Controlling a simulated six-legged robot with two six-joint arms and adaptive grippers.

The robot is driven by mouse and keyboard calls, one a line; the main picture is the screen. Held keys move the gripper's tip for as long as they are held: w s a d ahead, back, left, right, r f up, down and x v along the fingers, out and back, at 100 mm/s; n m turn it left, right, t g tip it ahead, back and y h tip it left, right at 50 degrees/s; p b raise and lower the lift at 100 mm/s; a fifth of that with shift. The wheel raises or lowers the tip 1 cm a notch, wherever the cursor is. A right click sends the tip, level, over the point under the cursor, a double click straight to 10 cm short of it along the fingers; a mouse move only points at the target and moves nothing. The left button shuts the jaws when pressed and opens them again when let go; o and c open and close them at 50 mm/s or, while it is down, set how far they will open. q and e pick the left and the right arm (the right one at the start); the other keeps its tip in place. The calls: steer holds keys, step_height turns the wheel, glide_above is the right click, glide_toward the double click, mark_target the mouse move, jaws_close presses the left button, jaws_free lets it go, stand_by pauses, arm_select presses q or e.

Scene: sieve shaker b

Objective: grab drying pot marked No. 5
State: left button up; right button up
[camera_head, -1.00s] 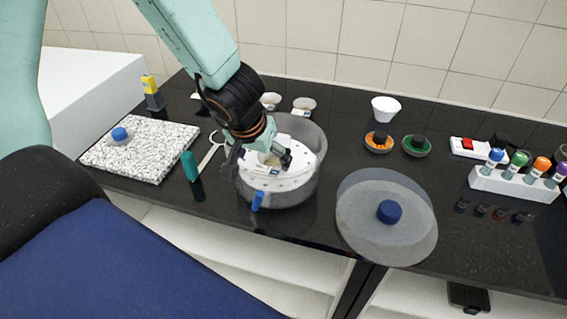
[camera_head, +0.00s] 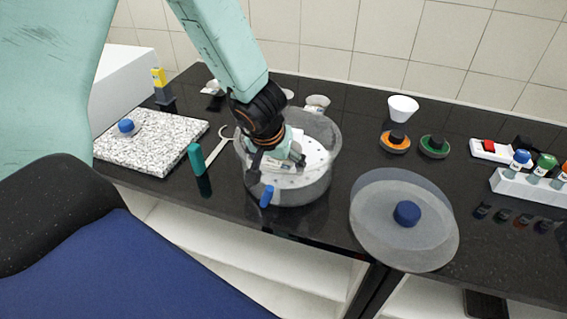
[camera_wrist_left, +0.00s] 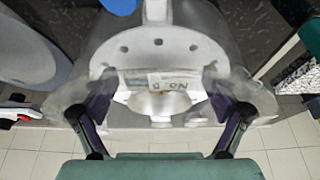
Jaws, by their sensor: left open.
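A drying pot (camera_wrist_left: 160,101) sits on the white perforated plate inside the clear round desiccator (camera_head: 328,170). In the left wrist view its pale label (camera_wrist_left: 168,82) shows upside down and seems to read "No. 5". My left gripper (camera_head: 280,160) reaches down into the open desiccator from above. Its fingers are apart, and they also show in the left wrist view (camera_wrist_left: 160,90), one on each side of the pot. Whether they touch it cannot be told. In the head view the gripper hides most of the pot. My right gripper is not in view.
The desiccator lid (camera_head: 385,240) with a blue knob lies to the right. A blue stopcock (camera_head: 267,196) juts from the desiccator's front. A teal cylinder (camera_head: 196,158), metal tongs (camera_head: 216,152) and a speckled slab (camera_head: 160,158) are to the left. Small dishes (camera_head: 317,103) stand behind.

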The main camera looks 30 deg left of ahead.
arm_select(q)
steer(key=shift+s+d+r, duration=0.1)
steer(key=shift+s+r, duration=0.05)
steer(key=c, duration=1.3)
